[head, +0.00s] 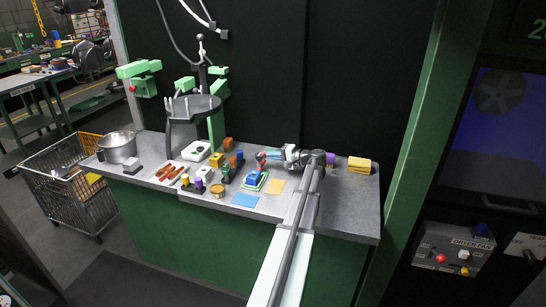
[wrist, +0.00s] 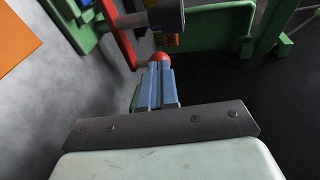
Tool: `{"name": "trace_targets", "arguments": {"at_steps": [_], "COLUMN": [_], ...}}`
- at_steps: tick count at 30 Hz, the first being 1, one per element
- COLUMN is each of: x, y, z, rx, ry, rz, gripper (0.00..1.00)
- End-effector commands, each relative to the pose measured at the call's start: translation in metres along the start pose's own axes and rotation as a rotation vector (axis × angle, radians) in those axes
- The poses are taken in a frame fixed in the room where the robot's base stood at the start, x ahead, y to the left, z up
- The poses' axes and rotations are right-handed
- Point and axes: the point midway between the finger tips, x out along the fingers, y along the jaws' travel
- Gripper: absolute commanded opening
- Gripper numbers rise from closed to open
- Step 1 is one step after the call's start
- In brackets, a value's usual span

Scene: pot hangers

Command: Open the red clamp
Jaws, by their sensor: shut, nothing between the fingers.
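The red clamp shows in the wrist view as a long upright red bar (wrist: 119,38) left of the fingers, beside green and blue parts. A rounded red tip (wrist: 158,57) appears right at my fingertips; I cannot tell whether it touches them or joins the bar. In the head view a small red part (head: 262,162) stands above a blue and green fixture (head: 254,180), partly hidden by my gripper (head: 268,154). My gripper, with blue fingers, also shows in the wrist view (wrist: 158,66). Its fingers are together with nothing between them.
A grey cylindrical part (wrist: 165,16) and green frames (wrist: 220,35) lie close beyond my fingers. On the grey bench, a light orange sheet (head: 276,186) and blue sheet (head: 244,200) lie flat.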

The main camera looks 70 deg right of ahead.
Motion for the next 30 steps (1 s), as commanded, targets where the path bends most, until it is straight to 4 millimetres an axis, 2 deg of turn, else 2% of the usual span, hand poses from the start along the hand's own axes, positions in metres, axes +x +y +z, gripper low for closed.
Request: {"name": "trace_targets", "arguments": {"at_steps": [7,19,21,26,30], "x": [0.008,0.023,0.026,0.033,0.038], "y": [-0.001,-0.004,-0.005,-0.006,-0.007], "z": [-0.007,-0.009,-0.014,-0.013,-0.010], "rx": [-0.022,-0.021,-0.030,-0.049,-0.048], "ry": [-0.113,-0.106,-0.154,-0.247,-0.241], "rz": [0.001,0.000,0.000,0.000,0.000], "gripper": [0.00,0.00,0.00,0.00,0.00]}}
